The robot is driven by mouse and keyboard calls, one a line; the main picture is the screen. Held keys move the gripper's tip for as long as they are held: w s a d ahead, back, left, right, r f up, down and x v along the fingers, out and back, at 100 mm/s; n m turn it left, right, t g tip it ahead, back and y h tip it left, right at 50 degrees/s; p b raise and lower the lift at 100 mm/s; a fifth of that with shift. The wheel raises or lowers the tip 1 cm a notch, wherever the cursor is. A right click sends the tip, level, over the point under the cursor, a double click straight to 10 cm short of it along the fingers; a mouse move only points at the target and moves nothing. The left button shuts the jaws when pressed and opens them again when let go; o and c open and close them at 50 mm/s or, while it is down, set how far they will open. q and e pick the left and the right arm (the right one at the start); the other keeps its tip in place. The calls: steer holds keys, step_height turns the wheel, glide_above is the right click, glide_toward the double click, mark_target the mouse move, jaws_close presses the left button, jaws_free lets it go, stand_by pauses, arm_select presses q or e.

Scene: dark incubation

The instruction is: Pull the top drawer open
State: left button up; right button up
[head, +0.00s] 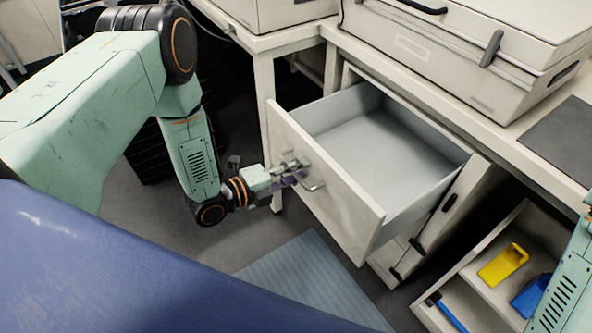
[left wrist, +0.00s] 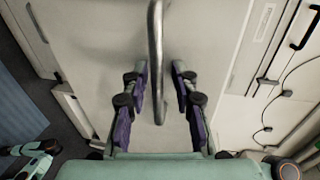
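The top drawer (head: 350,200) stands well out of the cabinet under the counter, and its grey inside is empty. Its white front faces my left arm and carries a metal bar handle (head: 315,184). My left gripper (head: 299,171) is at this handle. In the left wrist view the handle (left wrist: 156,60) runs between the two purple-padded fingers of my left gripper (left wrist: 159,78). The fingers are apart, with a visible gap on each side of the bar. My right gripper is out of view; only a link of my right arm shows at the right edge.
Below the open drawer are closed fronts with dark handles (head: 417,246). At the lower right a lower open drawer (head: 468,276) holds a yellow scoop (head: 503,264) and a blue one (head: 531,296). A large pale case (head: 470,50) sits on the counter. A blue-grey mat (head: 310,285) lies on the floor.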

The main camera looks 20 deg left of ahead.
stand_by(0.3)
arm_select(q)
steer(key=shift+s+a, duration=0.25)
steer(key=v, duration=1.1)
steer(key=shift+s, duration=0.15)
steer(key=shift+a, duration=0.1)
